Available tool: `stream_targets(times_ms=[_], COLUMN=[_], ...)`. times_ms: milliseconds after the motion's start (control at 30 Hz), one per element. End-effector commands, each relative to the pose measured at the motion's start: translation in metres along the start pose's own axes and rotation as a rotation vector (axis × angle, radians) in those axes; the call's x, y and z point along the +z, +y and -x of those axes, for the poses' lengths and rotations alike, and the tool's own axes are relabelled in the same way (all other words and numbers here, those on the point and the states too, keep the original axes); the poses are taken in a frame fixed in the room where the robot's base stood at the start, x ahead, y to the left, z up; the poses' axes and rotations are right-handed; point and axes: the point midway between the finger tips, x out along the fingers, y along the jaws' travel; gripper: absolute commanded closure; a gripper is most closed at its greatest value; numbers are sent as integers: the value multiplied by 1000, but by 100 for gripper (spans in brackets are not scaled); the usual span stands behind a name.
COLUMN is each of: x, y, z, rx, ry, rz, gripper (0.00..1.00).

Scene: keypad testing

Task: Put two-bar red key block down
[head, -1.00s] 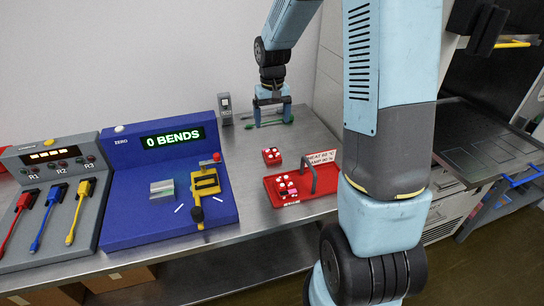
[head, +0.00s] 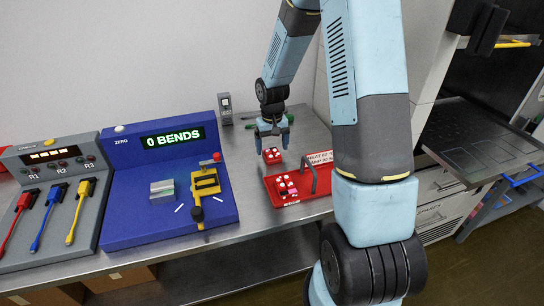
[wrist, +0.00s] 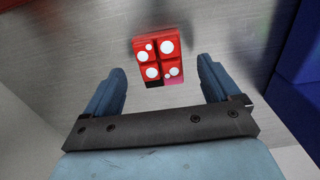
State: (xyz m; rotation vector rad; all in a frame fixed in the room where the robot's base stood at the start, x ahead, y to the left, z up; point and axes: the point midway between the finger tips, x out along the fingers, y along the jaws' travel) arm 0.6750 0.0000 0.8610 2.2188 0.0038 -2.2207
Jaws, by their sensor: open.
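A red block (head: 272,156) with white dots on its top sits on the steel bench, just behind the red tray (head: 318,201). In the wrist view the red block (wrist: 160,60) lies ahead of and between the finger ends, with gaps at both sides. I cannot make out two bars on it. My gripper (head: 272,148) is open and empty, close above the block; in the wrist view its two blue fingers (wrist: 162,74) are spread wide. More red, white-dotted blocks (head: 287,188) and a pink piece lie in the tray.
A blue console (head: 130,222) reading "0 BENDS" stands left. A green object (head: 290,118) is behind my gripper. Bare bench lies between console and tray.

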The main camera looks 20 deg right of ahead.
Motion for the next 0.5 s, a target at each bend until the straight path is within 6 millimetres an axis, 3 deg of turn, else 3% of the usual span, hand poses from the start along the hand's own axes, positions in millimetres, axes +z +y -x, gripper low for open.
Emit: stream_targets(times_ms=[200, 500], x=[0, 0], y=[0, 0], z=[-22, -24], rx=[0, 0], ry=[-1, 0], rz=[0, -1], gripper=[11, 12])
